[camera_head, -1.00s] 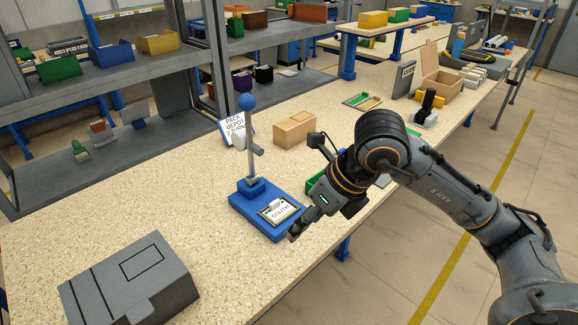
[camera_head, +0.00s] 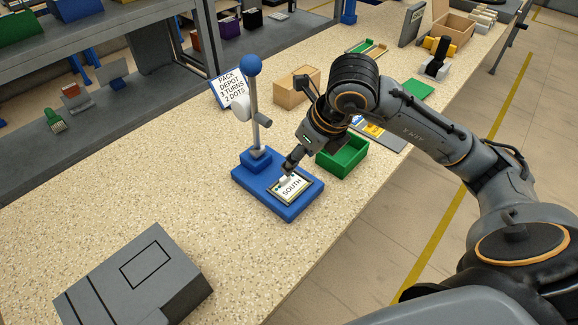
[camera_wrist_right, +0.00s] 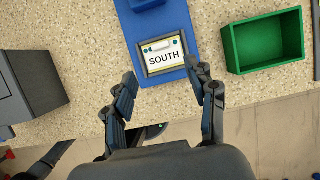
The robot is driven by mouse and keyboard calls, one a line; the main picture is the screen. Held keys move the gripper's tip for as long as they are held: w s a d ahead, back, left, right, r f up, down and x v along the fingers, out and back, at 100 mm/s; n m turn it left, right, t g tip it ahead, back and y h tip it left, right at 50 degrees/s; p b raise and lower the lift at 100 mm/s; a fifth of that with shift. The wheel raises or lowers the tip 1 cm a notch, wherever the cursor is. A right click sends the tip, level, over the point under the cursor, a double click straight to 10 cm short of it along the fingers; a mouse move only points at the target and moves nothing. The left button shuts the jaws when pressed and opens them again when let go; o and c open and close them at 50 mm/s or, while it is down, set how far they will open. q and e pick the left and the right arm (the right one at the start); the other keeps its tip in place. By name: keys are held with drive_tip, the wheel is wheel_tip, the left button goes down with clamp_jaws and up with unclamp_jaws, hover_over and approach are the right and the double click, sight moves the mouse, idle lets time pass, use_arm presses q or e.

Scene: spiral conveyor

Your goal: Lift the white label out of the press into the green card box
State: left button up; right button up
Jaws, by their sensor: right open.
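The white label (camera_head: 291,188), printed SOUTH, lies in a framed seat on the blue base of the press (camera_head: 261,196). The press has an upright post topped by a blue ball. The label also shows in the wrist view (camera_wrist_right: 164,57). The green card box (camera_head: 330,164) stands just right of the press, open at the top and apparently empty; it also shows in the wrist view (camera_wrist_right: 236,52). My right gripper (camera_head: 288,167) is over the label's far edge; in the wrist view its fingers (camera_wrist_right: 160,70) are spread and empty, either side of the label. My left gripper is not in view.
A grey box (camera_head: 133,283) lies at the near left. A sign (camera_head: 231,88) and a cardboard box (camera_head: 296,89) stand behind the press. The worktop left of the press is clear. The table's front edge runs close by the green box.

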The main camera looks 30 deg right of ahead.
hover_over(285, 177)
drive_tip(key=s, duration=0.2)
drive_tip(key=f, duration=0.5)
drive_tip(key=shift+d+f+p, duration=0.1)
drive_tip(key=shift+d+p, duration=0.3)
drive_tip(key=x, duration=0.3)
drive_tip(key=shift+f, duration=0.1)
drive_tip(key=shift+w+f, duration=0.1)
drive_tip(key=shift+f, duration=0.15)
drive_tip(key=shift+w+f, duration=0.15)
drive_tip(key=shift+f, duration=0.1)
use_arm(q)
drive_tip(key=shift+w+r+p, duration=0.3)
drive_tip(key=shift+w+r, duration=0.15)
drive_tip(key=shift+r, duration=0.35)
use_arm(e)
drive_tip(key=shift+r, duration=0.15)
clamp_jaws()
